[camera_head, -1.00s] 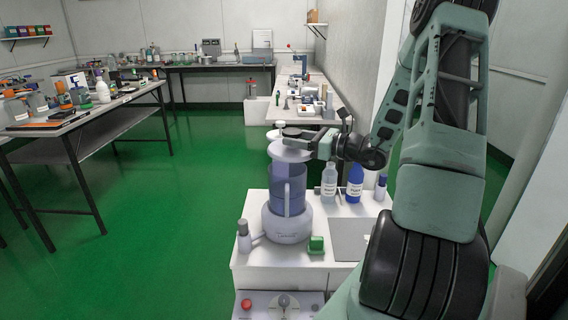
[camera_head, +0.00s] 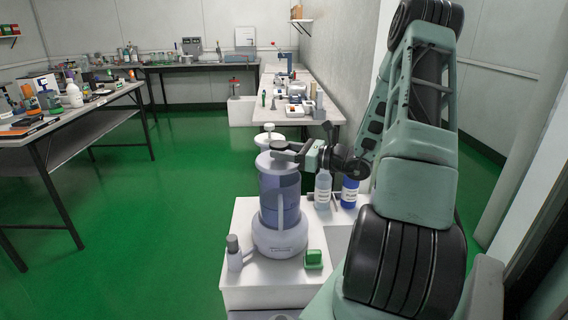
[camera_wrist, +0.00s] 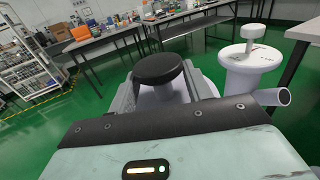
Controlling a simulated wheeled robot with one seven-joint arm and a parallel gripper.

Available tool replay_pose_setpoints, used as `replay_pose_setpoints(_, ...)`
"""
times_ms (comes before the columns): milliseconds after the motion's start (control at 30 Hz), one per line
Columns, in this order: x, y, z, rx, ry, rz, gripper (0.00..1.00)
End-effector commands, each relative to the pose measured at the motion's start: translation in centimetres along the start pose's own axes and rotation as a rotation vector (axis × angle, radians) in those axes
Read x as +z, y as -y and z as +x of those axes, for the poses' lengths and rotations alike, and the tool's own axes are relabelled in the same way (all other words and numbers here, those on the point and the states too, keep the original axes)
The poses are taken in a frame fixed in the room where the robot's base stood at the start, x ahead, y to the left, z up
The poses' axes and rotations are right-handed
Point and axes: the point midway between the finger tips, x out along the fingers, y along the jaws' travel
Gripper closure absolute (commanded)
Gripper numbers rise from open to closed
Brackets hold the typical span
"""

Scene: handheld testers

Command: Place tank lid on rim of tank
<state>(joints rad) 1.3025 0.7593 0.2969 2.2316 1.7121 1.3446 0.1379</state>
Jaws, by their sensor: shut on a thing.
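The tank (camera_head: 269,207) is a translucent bluish cylinder with a pale handle, upright on a round pale base. The pale tank lid (camera_head: 270,164) is directly over its top. I cannot tell whether the lid touches the rim or hangs just above it. My gripper (camera_head: 285,147) reaches in from the right and is shut on the lid's dark knob. In the wrist view, the black knob (camera_wrist: 158,68) is between my gripper's fingers (camera_wrist: 160,82). Some of the pale lid shows below it, while the rim is hidden.
A white vessel with a knob (camera_head: 268,137) stands behind the tank. A small grey-capped bottle (camera_head: 234,257) and a green block (camera_head: 313,259) are in front. A clear bottle (camera_head: 322,190) and a blue bottle (camera_head: 349,191) stand to the right, near my arm.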

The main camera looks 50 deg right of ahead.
Motion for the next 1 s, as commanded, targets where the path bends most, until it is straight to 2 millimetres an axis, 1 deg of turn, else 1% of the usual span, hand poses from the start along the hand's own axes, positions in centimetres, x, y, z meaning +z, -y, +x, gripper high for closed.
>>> replay_pose_setpoints(100, -1.8, 0.0, 0.0, 0.000, 0.000, 0.004, 0.74)
replay_pose_setpoints(200, -3.1, 0.0, 0.0, 0.000, 0.000, 0.004, 0.74)
replay_pose_setpoints(500, -3.2, 0.0, 0.0, 0.000, 0.001, 0.000, 0.74)
replay_pose_setpoints(867, -4.3, 0.0, 0.0, 0.001, 0.001, 0.001, 0.74)
replay_pose_setpoints(900, -4.4, 0.0, 0.0, 0.001, 0.000, 0.001, 0.48)
replay_pose_setpoints(967, -4.3, 0.0, 0.0, 0.001, 0.000, 0.001, 0.31)
replay_pose_setpoints(1000, -4.3, 0.0, 0.0, 0.001, 0.000, 0.001, 0.29)
